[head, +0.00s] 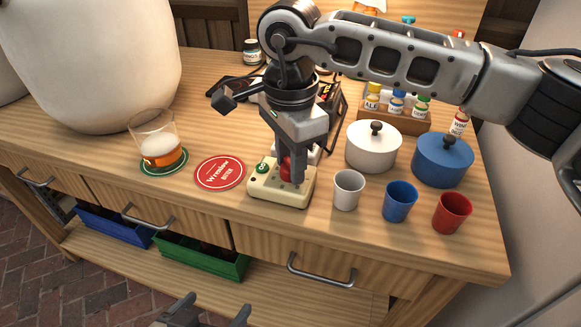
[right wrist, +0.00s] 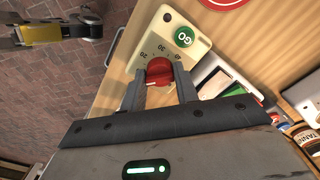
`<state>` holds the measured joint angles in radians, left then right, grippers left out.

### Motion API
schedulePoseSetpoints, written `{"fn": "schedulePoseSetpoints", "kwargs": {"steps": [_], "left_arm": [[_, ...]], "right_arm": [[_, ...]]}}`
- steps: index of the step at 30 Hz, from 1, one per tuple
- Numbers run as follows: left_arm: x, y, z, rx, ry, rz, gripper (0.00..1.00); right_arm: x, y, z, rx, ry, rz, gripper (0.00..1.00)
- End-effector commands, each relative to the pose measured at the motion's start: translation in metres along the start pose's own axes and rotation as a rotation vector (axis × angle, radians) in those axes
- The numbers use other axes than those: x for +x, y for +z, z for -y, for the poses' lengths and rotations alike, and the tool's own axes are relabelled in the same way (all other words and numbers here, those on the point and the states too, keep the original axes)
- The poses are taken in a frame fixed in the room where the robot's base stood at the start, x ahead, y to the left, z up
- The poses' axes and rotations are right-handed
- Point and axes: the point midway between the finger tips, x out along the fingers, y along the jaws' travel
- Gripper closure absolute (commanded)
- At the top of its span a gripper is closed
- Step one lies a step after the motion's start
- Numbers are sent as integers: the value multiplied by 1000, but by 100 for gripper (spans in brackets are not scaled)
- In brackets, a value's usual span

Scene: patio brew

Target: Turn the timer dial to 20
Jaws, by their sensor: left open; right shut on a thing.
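The timer is a cream box (head: 264,192) near the front edge of the table, with a green GO button (head: 263,168) and a red dial (head: 285,167). My right gripper (head: 291,176) points down and is shut on the dial. In the right wrist view, its fingers (right wrist: 160,82) stand on either side of the red dial (right wrist: 159,70). Numbers including 20, 30 and 40 ring the dial. A pale mark shows at the dial's lower edge, partly between the fingers; its exact reading is unclear. My left gripper (head: 206,312) is open and empty, low in front of the table.
A red coaster (head: 220,173) and a beer glass (head: 160,148) stand left of the timer. White (head: 348,189), blue (head: 399,202) and red (head: 452,213) cups stand to its right, with white (head: 372,148) and blue (head: 442,161) lidded pots behind. Drawers with handles are below.

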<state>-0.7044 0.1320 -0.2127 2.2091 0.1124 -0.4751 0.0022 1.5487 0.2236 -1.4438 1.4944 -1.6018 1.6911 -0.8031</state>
Motion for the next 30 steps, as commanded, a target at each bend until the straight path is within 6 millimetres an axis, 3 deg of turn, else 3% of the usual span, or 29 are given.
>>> {"fn": "schedulePoseSetpoints", "kwargs": {"steps": [18, 30], "left_arm": [[9, 10, 2, 24, 4, -42, 9], [10, 14, 1, 31, 8, -51, 9]], "right_arm": [[0, 0, 0, 583, -3, 1, 93], [-1, 0, 1, 866, -3, 2, 93]]}}
